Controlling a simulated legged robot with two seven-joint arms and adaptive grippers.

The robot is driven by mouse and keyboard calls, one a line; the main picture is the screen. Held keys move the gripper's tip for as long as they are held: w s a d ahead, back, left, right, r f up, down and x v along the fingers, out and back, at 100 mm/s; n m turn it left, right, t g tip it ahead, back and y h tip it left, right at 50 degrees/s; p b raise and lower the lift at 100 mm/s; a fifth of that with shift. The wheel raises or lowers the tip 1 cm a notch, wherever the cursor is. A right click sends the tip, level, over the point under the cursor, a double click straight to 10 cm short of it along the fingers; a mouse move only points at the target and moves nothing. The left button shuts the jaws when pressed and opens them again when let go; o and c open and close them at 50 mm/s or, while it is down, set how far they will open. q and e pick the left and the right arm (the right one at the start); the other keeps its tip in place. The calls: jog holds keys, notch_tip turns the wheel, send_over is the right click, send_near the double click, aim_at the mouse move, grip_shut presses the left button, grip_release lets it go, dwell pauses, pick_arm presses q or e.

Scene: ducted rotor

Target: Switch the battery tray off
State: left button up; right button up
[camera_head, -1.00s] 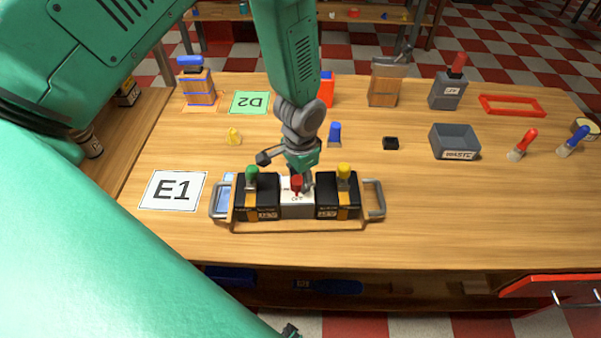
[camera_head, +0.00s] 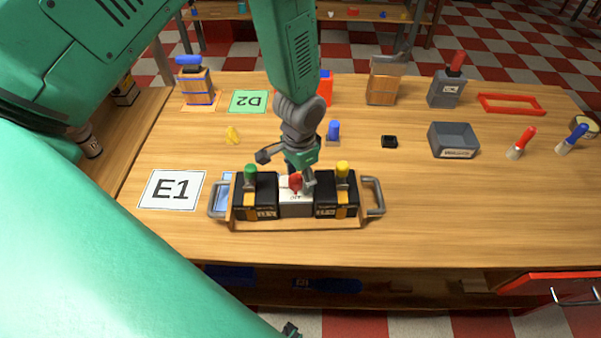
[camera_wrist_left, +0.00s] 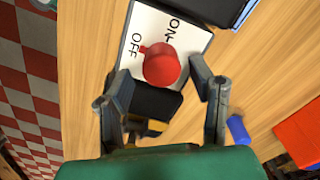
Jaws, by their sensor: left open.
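The battery tray (camera_head: 300,227) stands on the table, with a black block and grey handle at each end. Its white switch plate (camera_head: 296,197) lies between the blocks and carries a red knob (camera_head: 295,182). In the left wrist view the plate (camera_wrist_left: 190,40) reads ON and OFF, and the small pointer of the red knob (camera_wrist_left: 162,66) is at the OFF word. My left gripper (camera_head: 299,172) is over the switch. Its open fingers (camera_wrist_left: 160,78) stand on either side of the knob, with gaps showing.
A green-topped plug (camera_head: 250,173) and a yellow-topped plug (camera_head: 342,170) rise close beside the switch. The E1 card (camera_head: 172,190) lies left of the tray. The table right of the tray is clear.

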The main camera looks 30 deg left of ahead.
aim_at(299, 178)
pick_arm(q)
notch_tip(299, 178, up, 11)
dwell(0.3)
jog(key=shift+r, duration=0.1)
dwell(0.4)
